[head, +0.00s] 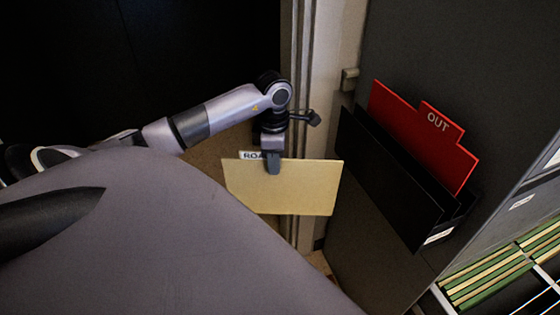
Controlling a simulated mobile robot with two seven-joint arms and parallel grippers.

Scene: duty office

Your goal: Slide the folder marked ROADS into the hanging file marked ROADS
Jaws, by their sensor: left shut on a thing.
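A tan folder (290,190) hangs from my left gripper (272,165), which is shut on its top edge. The folder's tab (249,155) shows the letters "ROA"; the gripper hides the rest. The folder is in the air, left of a black wall pocket (385,180) and apart from it. Green hanging files (490,275) with tan folders between them show in an open drawer at the lower right. No ROADS mark can be read on these files. My right gripper is not in view.
A red divider marked OUT (425,135) stands up in the black pocket on the side of a dark grey cabinet (475,60). The cabinet's side lies between the folder and the open drawer. A door frame (310,80) is behind the folder.

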